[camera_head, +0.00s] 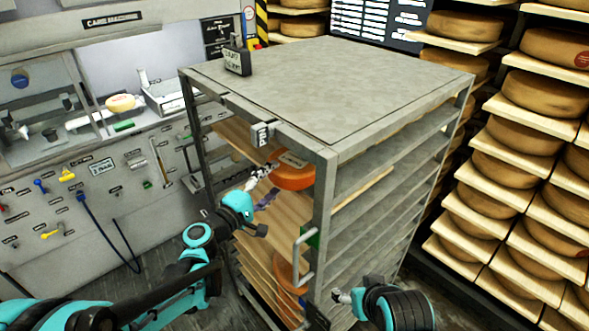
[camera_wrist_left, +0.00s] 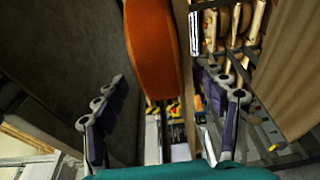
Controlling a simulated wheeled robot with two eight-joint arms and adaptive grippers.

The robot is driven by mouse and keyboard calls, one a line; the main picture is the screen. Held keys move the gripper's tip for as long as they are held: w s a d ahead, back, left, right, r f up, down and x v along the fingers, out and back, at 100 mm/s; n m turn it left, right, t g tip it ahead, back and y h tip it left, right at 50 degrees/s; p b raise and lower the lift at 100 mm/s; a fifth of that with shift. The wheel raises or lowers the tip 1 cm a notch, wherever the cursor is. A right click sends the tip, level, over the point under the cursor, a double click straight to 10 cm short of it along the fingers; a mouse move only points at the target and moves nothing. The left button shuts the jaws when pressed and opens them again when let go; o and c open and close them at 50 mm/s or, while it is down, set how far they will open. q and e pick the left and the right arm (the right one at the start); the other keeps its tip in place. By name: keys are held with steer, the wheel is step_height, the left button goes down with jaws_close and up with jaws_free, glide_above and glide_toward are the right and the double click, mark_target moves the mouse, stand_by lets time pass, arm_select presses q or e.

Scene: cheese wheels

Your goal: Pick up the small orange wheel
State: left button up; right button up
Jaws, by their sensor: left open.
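A small orange wheel (camera_head: 293,178) with a pale label on top lies on an upper shelf of the grey rack, near its front corner post. In the left wrist view the orange wheel (camera_wrist_left: 155,45) stands edge-on, its near end between the fingertips. My left gripper (camera_head: 271,184) is at the wheel's left side, its fingers spread. In the left wrist view the open gripper (camera_wrist_left: 165,80) has one finger on each side, with visible gaps to the wheel. My right gripper (camera_head: 342,297) is low outside the rack; its fingers are too small to read.
The grey rack (camera_head: 330,85) has a corner post and a handle (camera_head: 303,255) close to the left arm. A larger orange wheel (camera_head: 288,275) sits lower in the rack. Shelves of cheese wheels (camera_head: 545,95) stand at right. A tool wall and counter are at left.

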arm_select(q)
steer(key=shift+w+d, duration=0.35)
steer(key=shift+w, duration=0.15)
steer(key=shift+s+a, duration=0.1)
steer(key=shift+s, duration=0.05)
steer(key=c, duration=0.4)
jaws_close()
steer(key=shift+r, duration=0.15)
